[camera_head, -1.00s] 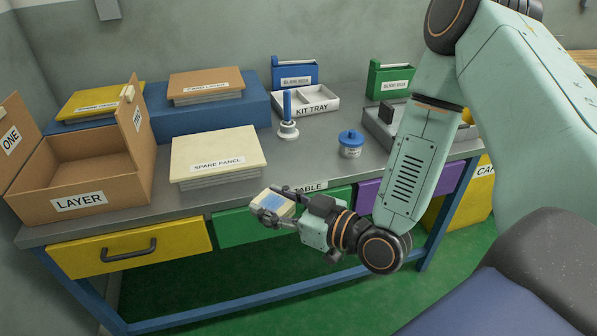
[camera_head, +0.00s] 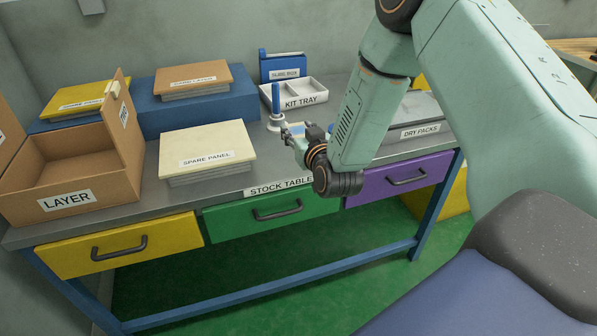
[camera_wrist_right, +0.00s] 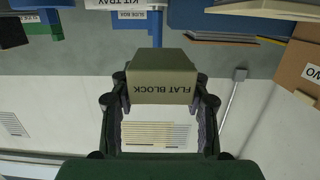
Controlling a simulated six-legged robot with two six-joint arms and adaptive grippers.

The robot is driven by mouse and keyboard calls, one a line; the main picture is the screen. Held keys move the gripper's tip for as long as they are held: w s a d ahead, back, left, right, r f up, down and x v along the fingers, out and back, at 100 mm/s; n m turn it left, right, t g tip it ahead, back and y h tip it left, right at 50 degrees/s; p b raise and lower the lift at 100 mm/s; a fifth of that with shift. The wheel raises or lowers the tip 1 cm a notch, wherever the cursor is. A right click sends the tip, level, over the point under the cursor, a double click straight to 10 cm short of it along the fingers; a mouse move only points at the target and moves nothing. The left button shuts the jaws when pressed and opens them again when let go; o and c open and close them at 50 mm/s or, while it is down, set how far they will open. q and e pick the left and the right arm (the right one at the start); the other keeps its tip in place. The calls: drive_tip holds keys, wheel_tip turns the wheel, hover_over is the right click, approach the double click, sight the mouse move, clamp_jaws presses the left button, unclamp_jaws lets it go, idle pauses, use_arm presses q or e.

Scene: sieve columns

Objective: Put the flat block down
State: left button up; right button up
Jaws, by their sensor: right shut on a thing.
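The flat block (camera_wrist_right: 160,88) is an olive-beige block with an upside-down FLAT BLOCK label in the right wrist view. My right gripper (camera_wrist_right: 162,100) is shut on it, one finger at each side. In the head view the right gripper (camera_head: 288,134) is over the stock table (camera_head: 225,198), close in front of the white-based blue post (camera_head: 276,106). The block is mostly hidden there, and I cannot tell its height above the tabletop. My left gripper is not in view.
The kit tray (camera_head: 319,91) stands behind the gripper, and the spare panel stack (camera_head: 206,148) lies to its left. The open LAYER box (camera_head: 66,200) is at far left. The dry packs tray (camera_head: 420,130) is right, partly behind my arm. Bare tabletop shows around the spare panel.

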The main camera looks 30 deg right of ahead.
drive_tip(key=b, duration=0.2)
hover_over(299, 172)
wheel_tip(299, 172, down, 6)
drive_tip(key=shift+w+r, duration=0.1)
wheel_tip(299, 172, down, 3)
drive_tip(key=shift+f+b, duration=0.15)
drive_tip(key=shift+b, duration=0.45)
drive_tip(key=shift+f, duration=0.3)
drive_tip(key=shift+r, duration=0.1)
drive_tip(key=shift+f, duration=0.2)
drive_tip(key=o, duration=1.2)
drive_tip(key=shift+c, duration=0.2)
